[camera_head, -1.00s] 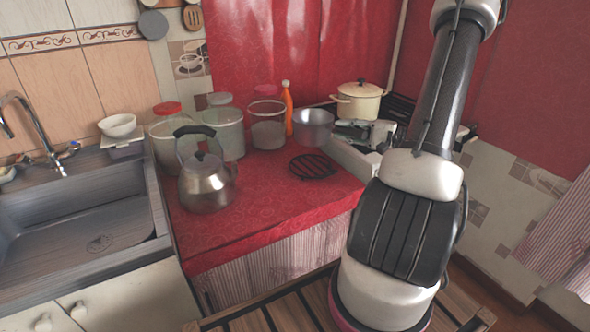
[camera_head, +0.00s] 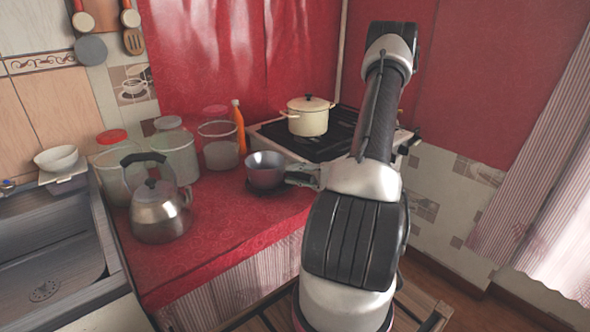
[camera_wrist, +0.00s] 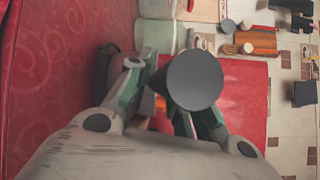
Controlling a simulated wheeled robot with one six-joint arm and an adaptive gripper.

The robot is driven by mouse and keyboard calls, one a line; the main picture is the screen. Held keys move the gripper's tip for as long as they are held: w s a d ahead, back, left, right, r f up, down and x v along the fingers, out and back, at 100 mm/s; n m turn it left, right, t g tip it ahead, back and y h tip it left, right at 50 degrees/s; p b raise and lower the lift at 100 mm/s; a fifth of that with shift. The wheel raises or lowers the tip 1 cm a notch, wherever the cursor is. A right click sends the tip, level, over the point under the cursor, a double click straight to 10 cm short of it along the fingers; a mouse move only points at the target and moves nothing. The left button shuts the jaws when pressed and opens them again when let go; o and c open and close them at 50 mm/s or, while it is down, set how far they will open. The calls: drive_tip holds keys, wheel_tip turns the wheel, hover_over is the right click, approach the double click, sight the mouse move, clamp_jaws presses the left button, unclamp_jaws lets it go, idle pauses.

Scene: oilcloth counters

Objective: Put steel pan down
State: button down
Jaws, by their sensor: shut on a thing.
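The steel pan (camera_head: 266,172) is a grey round pan, upright at the right part of the red counter. The black trivet (camera_head: 255,189) shows as a dark rim just under it; I cannot tell whether the two touch. My gripper (camera_head: 299,178) is at the pan's right side, shut on it. In the wrist view the fingers of my gripper (camera_wrist: 160,105) stand on either side of a round grey shape, whose link to the pan I cannot make out.
The red counter (camera_head: 215,225) is clear in front. A kettle (camera_head: 160,212) stands left, jars (camera_head: 175,150) and an orange bottle (camera_head: 238,125) behind. A stove (camera_head: 335,143) with a cream pot (camera_head: 308,116) is at the back right. A sink (camera_head: 45,255) is far left.

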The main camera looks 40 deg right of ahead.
drive_tip(key=c, duration=1.3)
unclamp_jaws()
drive_tip(key=shift+o, duration=0.2)
drive_tip(key=v, duration=1.2)
